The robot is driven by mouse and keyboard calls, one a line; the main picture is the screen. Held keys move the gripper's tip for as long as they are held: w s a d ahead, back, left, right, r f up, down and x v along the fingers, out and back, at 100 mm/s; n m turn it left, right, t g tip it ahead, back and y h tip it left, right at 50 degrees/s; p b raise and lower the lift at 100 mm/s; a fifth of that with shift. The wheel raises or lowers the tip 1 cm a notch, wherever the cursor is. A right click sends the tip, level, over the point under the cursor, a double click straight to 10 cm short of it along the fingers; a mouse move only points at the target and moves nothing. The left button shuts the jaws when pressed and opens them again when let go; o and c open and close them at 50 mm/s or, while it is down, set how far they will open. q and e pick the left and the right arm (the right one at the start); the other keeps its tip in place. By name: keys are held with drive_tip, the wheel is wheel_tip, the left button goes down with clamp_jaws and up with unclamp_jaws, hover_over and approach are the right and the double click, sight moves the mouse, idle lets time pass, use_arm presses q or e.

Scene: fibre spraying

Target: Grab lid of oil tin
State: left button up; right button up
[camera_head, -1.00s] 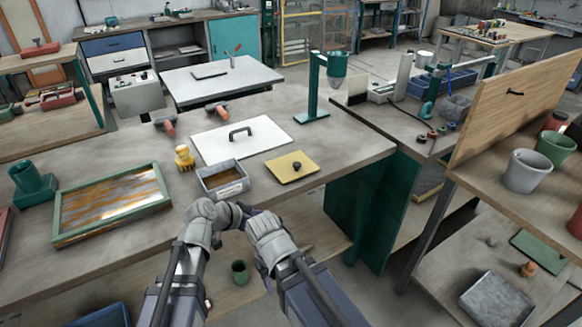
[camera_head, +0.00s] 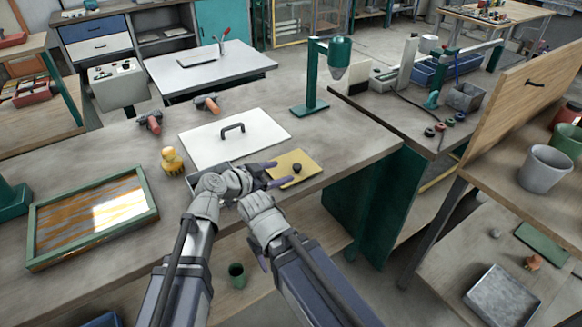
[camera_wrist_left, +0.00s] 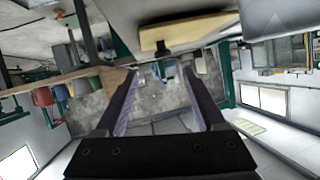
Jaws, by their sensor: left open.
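The lid (camera_head: 297,161) is a flat yellow plate with a small black knob (camera_head: 297,169), lying on the workbench near its front edge. The lid (camera_wrist_left: 195,29) and its knob (camera_wrist_left: 163,46) also show in the left wrist view, which looks upside down. The grey metal tin (camera_head: 197,182) is left of the lid, mostly hidden behind my left gripper. My left gripper (camera_head: 276,174) is open and empty, its purple fingers pointing right at the lid's left edge, with the knob just beyond the tips. My right gripper (camera_head: 262,258) is low by the bench front, mostly hidden by its arm.
A white board (camera_head: 207,149) with a black handle lies behind the tin. A yellow brush (camera_head: 172,161) and a green-framed screen (camera_head: 60,243) are to the left. A green dispenser stand (camera_head: 318,80) stands behind the lid. Bench right of the lid is clear.

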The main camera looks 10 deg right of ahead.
sight(294, 168)
use_arm(q)
drive_tip(key=shift+x, duration=1.1)
drive_tip(key=w+d+f+b, duration=0.2)
drive_tip(key=shift+w+d+f+b, duration=0.2)
drive_tip(key=shift+w+d+b, duration=0.15)
drive_tip(key=shift+d, duration=0.05)
drive_tip(key=shift+w+d+f, duration=0.1)
drive_tip(key=shift+w+d, duration=0.05)
drive_tip(key=shift+d, duration=0.15)
drive_tip(key=shift+c, duration=0.4)
clamp_jaws()
